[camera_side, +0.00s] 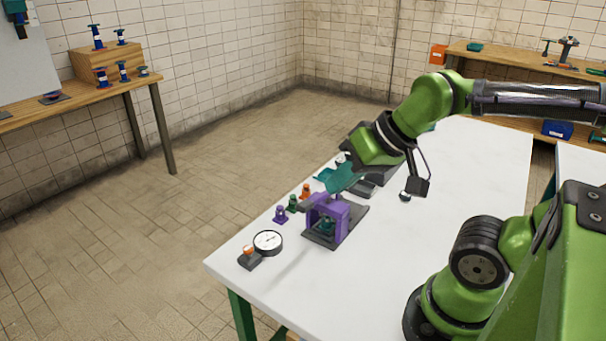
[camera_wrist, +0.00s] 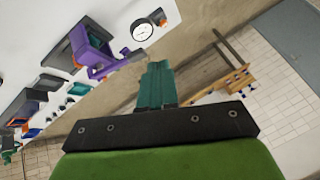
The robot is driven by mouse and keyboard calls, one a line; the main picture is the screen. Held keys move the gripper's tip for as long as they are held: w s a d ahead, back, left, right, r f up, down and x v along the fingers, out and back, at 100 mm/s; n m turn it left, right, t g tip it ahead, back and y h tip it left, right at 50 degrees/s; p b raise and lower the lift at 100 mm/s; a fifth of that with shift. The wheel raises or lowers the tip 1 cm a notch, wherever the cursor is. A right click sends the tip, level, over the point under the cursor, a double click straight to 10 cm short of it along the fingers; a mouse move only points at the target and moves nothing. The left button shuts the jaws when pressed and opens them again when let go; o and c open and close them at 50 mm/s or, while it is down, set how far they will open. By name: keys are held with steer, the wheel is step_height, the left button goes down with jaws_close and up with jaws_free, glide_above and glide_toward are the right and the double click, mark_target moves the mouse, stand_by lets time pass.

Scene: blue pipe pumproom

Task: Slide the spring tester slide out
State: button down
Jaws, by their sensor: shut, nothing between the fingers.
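The spring tester is a purple frame (camera_side: 329,212) on a dark base plate (camera_side: 318,240), near the left edge of the white table. A small dark teal part (camera_side: 326,225) sits low inside the frame; I cannot tell which part is the slide. The tester also shows upper left in the wrist view (camera_wrist: 88,47), with a purple arm (camera_wrist: 124,65) reaching toward my fingers. My gripper (camera_side: 332,192) has teal fingers, shut and empty, just above and behind the frame. In the wrist view the fingertips (camera_wrist: 158,66) are close together. Contact with the tester cannot be told.
A round dial gauge (camera_side: 268,241) and a small dark block with an orange top (camera_side: 250,257) lie in front of the tester. Purple (camera_side: 280,214), green (camera_side: 293,203) and orange (camera_side: 306,191) small parts line the table edge. The table's right side (camera_side: 480,170) is mostly clear.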

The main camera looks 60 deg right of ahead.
stand_by(0.4)
steer(key=c, duration=1.7)
jaws_free()
steer(key=shift+o, duration=1.1)
steer(key=shift+w+d+f, duration=0.1)
steer(key=shift+f, duration=0.2)
steer(key=o, duration=0.5)
steer(key=w+d, duration=0.1)
steer(key=w+d+f+m+g, duration=0.1)
steer(key=shift+w+d, duration=0.2)
steer(key=shift+w, duration=0.1)
steer(key=w+d+m+g, duration=0.1)
steer(key=d, duration=0.2)
steer(key=w+d+f+m+g, duration=0.1)
steer(key=w+d+m, duration=0.1)
steer(key=w+d+f+m+g+h, duration=0.1)
steer(key=w+d+m, duration=0.1)
steer(key=d, duration=0.1)
steer(key=shift+w+d+f, duration=0.15)
steer(key=shift+d, duration=0.2)
steer(key=w+d+m+g+h, duration=0.1)
steer(key=w+d+m+g, duration=0.15)
steer(key=d+m, duration=0.6)
steer(key=shift+n+g, duration=0.25)
steer(key=shift+g, duration=0.1)
steer(key=f, duration=1.7)
steer(key=shift+s, duration=0.35)
